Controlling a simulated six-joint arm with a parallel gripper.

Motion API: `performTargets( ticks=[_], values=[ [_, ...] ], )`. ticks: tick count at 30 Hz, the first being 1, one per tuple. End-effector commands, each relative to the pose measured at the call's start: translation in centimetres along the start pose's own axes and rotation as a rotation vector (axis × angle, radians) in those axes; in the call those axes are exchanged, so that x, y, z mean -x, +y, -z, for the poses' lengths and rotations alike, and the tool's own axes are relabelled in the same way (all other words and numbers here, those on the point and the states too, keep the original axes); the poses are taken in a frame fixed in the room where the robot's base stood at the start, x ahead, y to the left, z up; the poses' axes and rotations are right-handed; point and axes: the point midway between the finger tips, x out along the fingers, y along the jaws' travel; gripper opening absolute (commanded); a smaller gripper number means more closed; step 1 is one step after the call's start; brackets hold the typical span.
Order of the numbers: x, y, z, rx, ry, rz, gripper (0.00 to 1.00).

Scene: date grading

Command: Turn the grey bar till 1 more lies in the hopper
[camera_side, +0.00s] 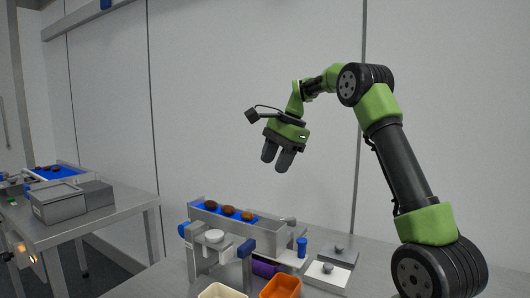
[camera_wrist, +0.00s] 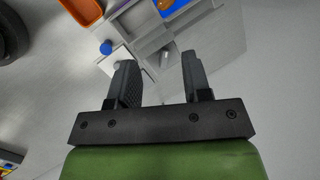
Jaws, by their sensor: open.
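Three brown dates (camera_side: 228,211) lie in a row on the blue belt (camera_side: 262,221) of the small grading machine in the side view. A small grey rounded piece (camera_side: 288,221) sticks out at the belt's right end; I cannot tell if it is the grey bar. A grey metal part (camera_side: 289,257) below that end may be the hopper; its inside is hidden from the side. My gripper (camera_side: 277,164) hangs high above and behind the machine, its two fingers apart and empty. In the wrist view the gripper (camera_wrist: 160,72) is open, with a date (camera_wrist: 165,4) past it.
A blue knob (camera_side: 302,247) stands right of the machine, beside plates with grey knobs (camera_side: 327,268). A second table (camera_side: 110,217) stands left.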

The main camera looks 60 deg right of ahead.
Motion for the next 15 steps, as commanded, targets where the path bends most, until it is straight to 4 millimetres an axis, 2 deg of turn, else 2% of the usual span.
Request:
performTargets(
  ticks=[1,6,15],
  values=[
    [0.5,0.3,-1.1,0.042,0.002,0.007,0.45],
    [1.6,1.6,-4.3,0.181,0.015,0.029,0.45],
    [2.7,3.8,-7.9,0.359,0.028,0.060,0.45]
  ],
)
